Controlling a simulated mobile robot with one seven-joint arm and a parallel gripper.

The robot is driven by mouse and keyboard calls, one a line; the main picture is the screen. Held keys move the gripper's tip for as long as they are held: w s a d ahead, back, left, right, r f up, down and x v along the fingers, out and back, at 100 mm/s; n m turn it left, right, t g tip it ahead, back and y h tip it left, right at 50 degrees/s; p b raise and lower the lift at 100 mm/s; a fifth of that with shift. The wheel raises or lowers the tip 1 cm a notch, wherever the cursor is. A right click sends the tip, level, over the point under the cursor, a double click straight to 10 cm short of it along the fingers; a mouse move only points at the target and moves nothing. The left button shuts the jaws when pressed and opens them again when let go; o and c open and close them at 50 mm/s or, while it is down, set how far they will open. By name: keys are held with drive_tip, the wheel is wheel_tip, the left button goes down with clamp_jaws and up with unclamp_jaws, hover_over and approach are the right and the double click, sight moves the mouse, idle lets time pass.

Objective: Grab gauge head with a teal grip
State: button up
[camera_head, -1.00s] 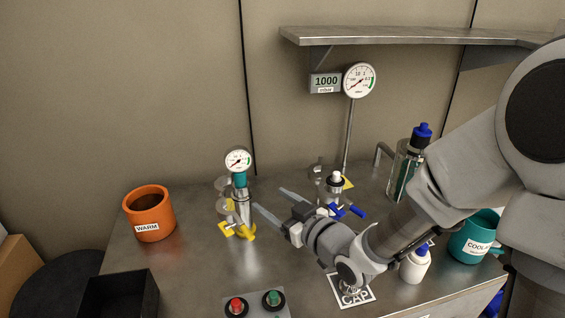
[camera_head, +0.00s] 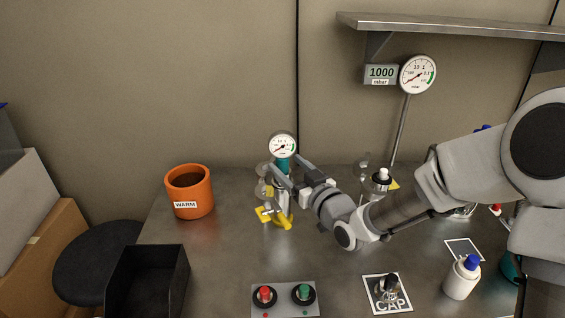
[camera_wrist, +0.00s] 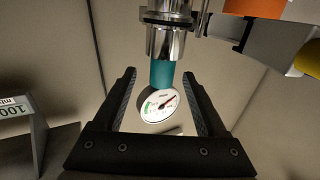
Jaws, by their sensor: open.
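The gauge head (camera_head: 283,146) has a round white dial above a teal grip (camera_head: 283,165). It sits upright on a metal fitting with yellow handles on the bench. My gripper (camera_head: 284,170) is open, its fingers reaching left to the teal grip. In the wrist view, the gauge dial (camera_wrist: 159,104) and the teal grip (camera_wrist: 162,74) appear between the two open fingers of my gripper (camera_wrist: 158,95), with space on both sides. The fingers partly cover the fitting and grip in the head view.
An orange WARM pot (camera_head: 190,192) stands at left, a black bin (camera_head: 148,280) in front of it. A red and green button panel (camera_head: 284,299), a CAP mat (camera_head: 374,303) and a white bottle (camera_head: 462,278) are in front. A second fitting (camera_head: 381,181) stands behind my arm.

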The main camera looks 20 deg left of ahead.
sight(276, 155)
drive_tip(key=shift+b+x, duration=0.5)
drive_tip(key=shift+x, duration=2.45)
drive_tip(key=shift+s+f, duration=0.1)
clamp_jaws()
